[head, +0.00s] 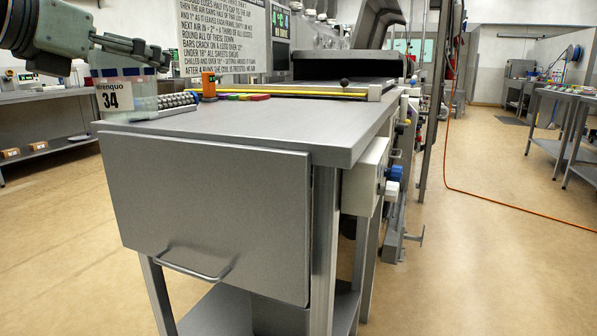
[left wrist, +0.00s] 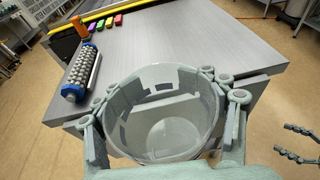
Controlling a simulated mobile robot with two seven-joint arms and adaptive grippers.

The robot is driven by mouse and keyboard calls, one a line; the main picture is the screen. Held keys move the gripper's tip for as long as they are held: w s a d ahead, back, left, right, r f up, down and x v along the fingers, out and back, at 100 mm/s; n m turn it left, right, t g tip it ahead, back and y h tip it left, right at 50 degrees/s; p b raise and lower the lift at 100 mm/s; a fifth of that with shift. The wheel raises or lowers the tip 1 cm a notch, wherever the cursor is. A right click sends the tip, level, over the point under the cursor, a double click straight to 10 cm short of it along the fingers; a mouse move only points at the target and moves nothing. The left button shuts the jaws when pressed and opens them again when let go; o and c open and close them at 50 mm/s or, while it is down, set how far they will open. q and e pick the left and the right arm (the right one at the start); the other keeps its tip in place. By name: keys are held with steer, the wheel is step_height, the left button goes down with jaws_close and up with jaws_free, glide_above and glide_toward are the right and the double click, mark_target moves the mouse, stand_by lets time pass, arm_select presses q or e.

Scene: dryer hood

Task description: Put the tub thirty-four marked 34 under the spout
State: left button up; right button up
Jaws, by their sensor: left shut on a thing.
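The tub thirty-four (head: 143,103) is clear, with a white label reading 34, at the table's left end in the head view. The left wrist view shows its round open rim and inside (left wrist: 165,125); it looks empty. My left gripper (head: 135,52) is shut on the tub, with fingers on opposite sides of it in the left wrist view. The tub overlaps the table's edge in view; I cannot tell whether it touches the top. Fingers of my right gripper (left wrist: 300,145) show apart and empty at the right edge. I cannot make out the spout.
The grey table (head: 270,125) is mostly bare in front. A studded roller (left wrist: 81,72) lies beside the tub. An orange item (head: 208,85) and coloured blocks (head: 245,97) sit by a yellow bar (head: 290,92). A dark hood (head: 335,65) stands behind.

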arm_select(q)
steer(key=shift+s+d+f+m+g+h, duration=0.75)
steer(key=shift+s+f, duration=0.85)
steer(key=shift+f, duration=4.9)
steer(key=shift+s+d+f+m+g+h, duration=0.6)
steer(key=shift+s+f+m+h, duration=0.75)
steer(key=shift+f, duration=5.15)
steer(key=shift+s+d+f+m+g+h, duration=0.7)
steer(key=shift+s+f, duration=1.2)
steer(key=shift+f, duration=4.6)
step_height(320, 180, up, 9)
steer(key=n+t+y+p, duration=0.4)
steer(key=n+y+p, duration=0.1)
steer(key=p, duration=0.3)
steer(key=shift+a+p, duration=0.25)
steer(key=shift+p, duration=0.15)
arm_select(e)
steer(key=s+d+f+g+h, duration=0.1)
steer(key=s+d+f+g, duration=0.2)
steer(key=f, duration=0.4)
steer(key=s+d+f+m+g+h, duration=0.1)
steer(key=s+d+f+g+h, duration=0.1)
steer(key=s+d+f+g, duration=0.2)
steer(key=s+d+f+g+h, duration=0.2)
steer(key=s+d+f+g, duration=0.2)
steer(key=d+f, duration=0.3)
steer(key=shift+s+d+f+m, duration=0.2)
steer(key=shift+s+f+m, duration=0.25)
steer(key=shift+f, duration=1.6)
